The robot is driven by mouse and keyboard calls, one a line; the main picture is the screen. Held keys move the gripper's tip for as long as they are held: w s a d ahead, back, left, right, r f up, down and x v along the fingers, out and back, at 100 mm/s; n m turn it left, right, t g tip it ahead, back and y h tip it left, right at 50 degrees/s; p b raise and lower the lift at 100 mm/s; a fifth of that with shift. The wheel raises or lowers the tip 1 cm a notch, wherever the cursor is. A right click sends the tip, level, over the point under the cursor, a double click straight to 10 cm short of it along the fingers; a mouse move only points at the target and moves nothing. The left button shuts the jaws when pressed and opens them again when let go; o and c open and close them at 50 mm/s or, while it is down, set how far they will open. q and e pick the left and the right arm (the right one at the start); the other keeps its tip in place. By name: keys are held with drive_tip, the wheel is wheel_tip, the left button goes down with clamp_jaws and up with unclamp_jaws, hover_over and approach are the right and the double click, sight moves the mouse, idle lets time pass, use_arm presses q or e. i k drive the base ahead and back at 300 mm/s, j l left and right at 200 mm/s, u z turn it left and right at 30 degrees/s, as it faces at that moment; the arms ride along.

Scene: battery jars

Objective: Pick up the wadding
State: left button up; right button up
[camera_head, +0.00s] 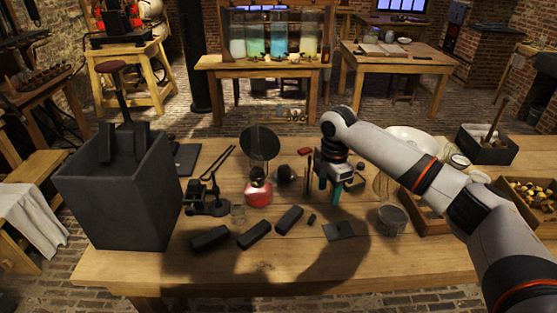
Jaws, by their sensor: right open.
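My right gripper (325,195) points down over the middle of the wooden table (390,273), open. A teal patch shows at its fingers; I cannot tell whether it is part of the gripper or a thing behind it. I cannot pick out the wadding for certain. A dark rounded lump (286,173) lies left of the gripper, and a white round dish (412,138) stands behind my right forearm, partly hidden by it. My left gripper is not in view.
A tall dark box (118,205) holding dark slabs stands at the left. A flask of red liquid (258,190) stands left of my right gripper. Black bars (254,235) and a dark square plate (339,231) lie in front. Trays crowd the right side. The front edge is clear.

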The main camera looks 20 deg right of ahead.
sight(284, 172)
drive_tip(key=i, duration=1.2)
